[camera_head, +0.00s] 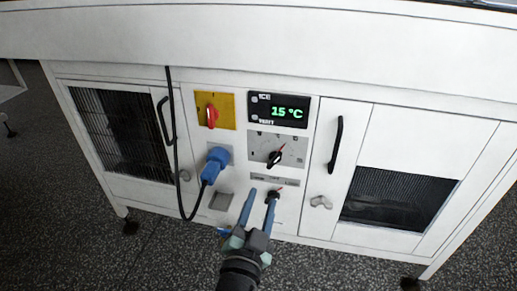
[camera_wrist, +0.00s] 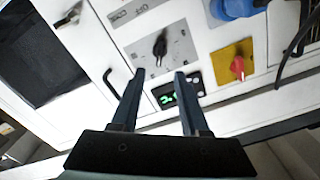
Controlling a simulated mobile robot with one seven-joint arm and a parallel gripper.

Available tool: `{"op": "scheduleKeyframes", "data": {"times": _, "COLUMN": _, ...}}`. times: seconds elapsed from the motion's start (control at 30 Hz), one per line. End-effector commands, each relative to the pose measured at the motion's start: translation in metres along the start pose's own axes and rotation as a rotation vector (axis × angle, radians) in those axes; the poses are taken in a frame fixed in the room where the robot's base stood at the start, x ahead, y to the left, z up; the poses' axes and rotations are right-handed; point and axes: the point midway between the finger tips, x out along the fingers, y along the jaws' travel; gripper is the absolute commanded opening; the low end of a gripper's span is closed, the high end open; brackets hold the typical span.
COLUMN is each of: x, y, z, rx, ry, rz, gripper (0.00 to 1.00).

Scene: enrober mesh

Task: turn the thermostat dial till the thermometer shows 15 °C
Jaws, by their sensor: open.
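The thermometer display (camera_head: 279,111) reads 15 °C in green digits. In the wrist view a finger partly covers the display (camera_wrist: 166,99). A black dial (camera_head: 275,158) with a red-tipped pointer sits on a grey scale plate below the display, its pointer tilted up and right. The dial also shows in the wrist view (camera_wrist: 160,46), just beyond my fingertips. My gripper (camera_head: 262,194) is open and empty, with clear space between its blue-grey fingers (camera_wrist: 160,74). It appears apart from the dial.
A smaller black knob (camera_head: 274,195) sits lower, partly behind my right fingertip. A red switch on a yellow plate (camera_head: 228,111) and a blue plug (camera_head: 215,165) with a hanging black cable are left. A door handle (camera_head: 336,144) sticks out at right.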

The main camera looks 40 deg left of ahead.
Motion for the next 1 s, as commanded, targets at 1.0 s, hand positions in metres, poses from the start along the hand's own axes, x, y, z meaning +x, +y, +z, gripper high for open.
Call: {"op": "scheduleKeyframes", "data": {"times": 1.0, "x": 0.121, "y": -0.001, "z": -0.002, "rx": 0.001, "ry": 0.003, "rz": -0.001, "gripper": 0.45}}
